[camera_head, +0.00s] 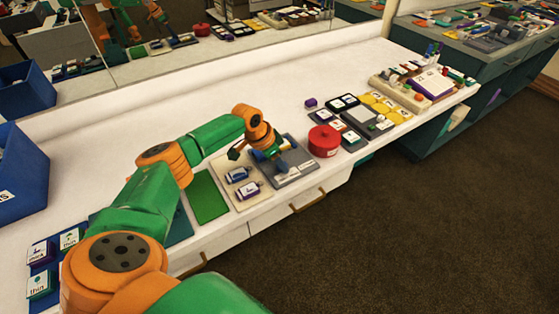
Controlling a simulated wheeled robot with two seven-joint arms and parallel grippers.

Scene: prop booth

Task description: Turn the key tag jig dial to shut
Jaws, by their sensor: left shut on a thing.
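The key tag jig (304,163) is a blue-grey flat board on the white counter, near its front edge. My left gripper (270,155) reaches down onto the jig's left part and is shut on the dial there. The gripper and wrist hide most of the dial, so its setting cannot be read. A blue key tag (237,175) and a purple key tag (249,190) lie on a beige board (246,204) left of the jig. My right gripper is out of view.
A green mat (207,197) lies left of the beige board. A round red container (324,141) stands close right of the jig, with dark and yellow trays (384,107) beyond. Blue bins (20,176) stand at the far left. The counter behind my arm is clear up to the mirror.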

